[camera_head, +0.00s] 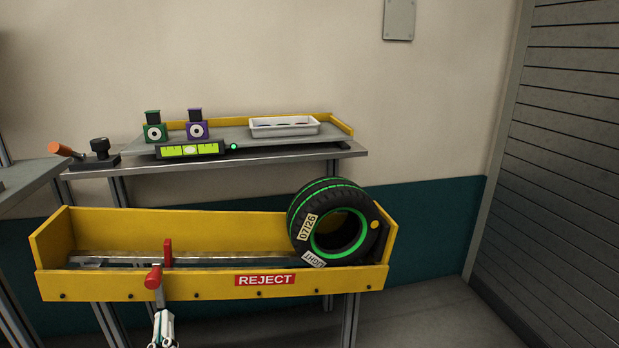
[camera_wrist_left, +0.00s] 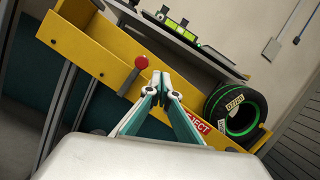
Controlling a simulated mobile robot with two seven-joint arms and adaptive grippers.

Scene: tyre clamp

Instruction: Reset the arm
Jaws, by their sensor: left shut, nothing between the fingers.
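My left gripper (camera_head: 164,318) is at the bottom of the head view, in front of the yellow reject bin. Its fingers are shut with nothing between them; the closed fingertips also show in the left wrist view (camera_wrist_left: 161,78). Just above it in the head view is a clamp lever with a red knob (camera_head: 153,277) at the bin's front wall; the knob also shows in the left wrist view (camera_wrist_left: 141,62), left of the fingertips. Whether the fingers touch the lever is unclear. A black tyre (camera_head: 305,213) with green stripes leans in the bin's right end. My right gripper is out of view.
The yellow bin (camera_head: 190,287) has a REJECT label and a metal rail inside with a red upright piece (camera_head: 168,253). Behind it, a shelf (camera_head: 250,157) holds a white tray (camera_head: 284,127), green and purple blocks, and a lit gauge (camera_head: 190,150). Floor at right is clear.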

